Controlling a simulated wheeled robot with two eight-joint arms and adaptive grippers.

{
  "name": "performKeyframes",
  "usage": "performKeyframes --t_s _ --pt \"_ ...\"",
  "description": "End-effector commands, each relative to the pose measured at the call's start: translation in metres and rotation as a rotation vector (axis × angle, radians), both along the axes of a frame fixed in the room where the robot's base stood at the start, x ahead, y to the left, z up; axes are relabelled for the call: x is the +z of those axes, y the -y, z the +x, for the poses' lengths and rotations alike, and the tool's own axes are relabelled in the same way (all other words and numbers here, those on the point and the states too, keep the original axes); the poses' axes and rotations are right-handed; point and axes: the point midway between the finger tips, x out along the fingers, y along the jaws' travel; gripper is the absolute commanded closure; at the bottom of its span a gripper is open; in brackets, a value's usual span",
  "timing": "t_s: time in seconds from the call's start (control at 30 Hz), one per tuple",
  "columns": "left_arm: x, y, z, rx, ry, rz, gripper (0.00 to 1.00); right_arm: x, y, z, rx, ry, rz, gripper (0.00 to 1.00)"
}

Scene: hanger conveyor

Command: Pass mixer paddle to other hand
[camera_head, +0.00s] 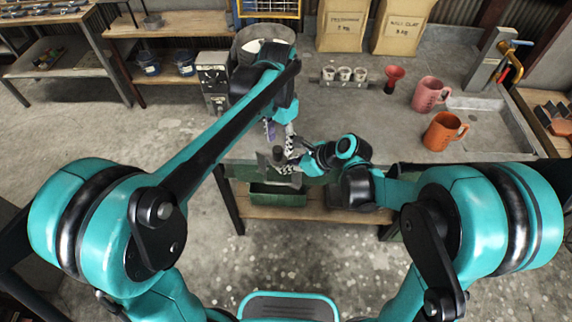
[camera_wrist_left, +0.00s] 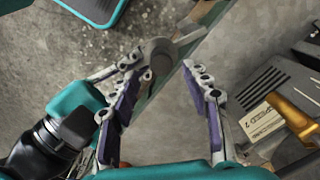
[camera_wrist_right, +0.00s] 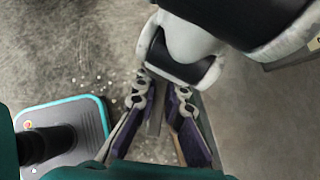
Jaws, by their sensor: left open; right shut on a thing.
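The mixer paddle, a grey metal piece with a dark round end, is held in front of the workbench edge in the head view (camera_head: 264,166). My right gripper (camera_head: 287,166) is shut on it; in the right wrist view a narrow grey shaft (camera_wrist_right: 155,116) shows between the fingers. My left gripper (camera_head: 280,136) is just above, pointing down, with its fingers apart. In the left wrist view the paddle's round end (camera_wrist_left: 160,54) lies just beyond the left fingertips, roughly in line with the gap. Whether the left fingers touch it is unclear.
The workbench (camera_head: 330,115) carries a grey bucket (camera_head: 262,42), a rack of small cups (camera_head: 344,76), a red funnel (camera_head: 394,78), a pink mug (camera_head: 430,94) and an orange mug (camera_head: 444,131). A green bin (camera_head: 275,196) sits on the shelf beneath.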

Motion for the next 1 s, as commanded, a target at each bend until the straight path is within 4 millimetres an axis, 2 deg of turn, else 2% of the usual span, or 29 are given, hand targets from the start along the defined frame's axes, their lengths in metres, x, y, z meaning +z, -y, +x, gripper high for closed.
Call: performKeyframes --t_s 0.1,0.27,0.37,0.47,0.7,0.9,1.0 --pt "0.016 0.000 0.000 -0.001 -0.001 -0.001 0.51 0.000 0.000 0.000 0.000 0.000 0.001 1.00" --pt "0.028 0.000 -0.001 0.002 0.001 -0.001 0.51 0.000 0.000 0.000 0.000 0.000 0.001 1.00" --pt "0.033 -0.007 -0.006 0.024 0.019 -0.006 0.51 0.000 0.000 0.000 0.000 0.000 0.001 1.00" --pt "0.037 -0.021 -0.019 0.082 0.066 -0.019 0.51 0.000 0.000 0.000 0.000 0.000 0.001 1.00" --pt "0.037 -0.073 -0.077 0.325 0.265 -0.083 0.51 0.000 0.000 0.000 0.000 0.000 0.001 1.00" --pt "0.017 -0.107 -0.125 0.525 0.435 -0.150 0.51 0.000 0.000 0.000 0.000 0.000 0.001 1.00" --pt "0.004 -0.118 -0.143 0.601 0.500 -0.180 0.51 0.000 0.000 0.000 0.000 0.000 0.001 1.00"
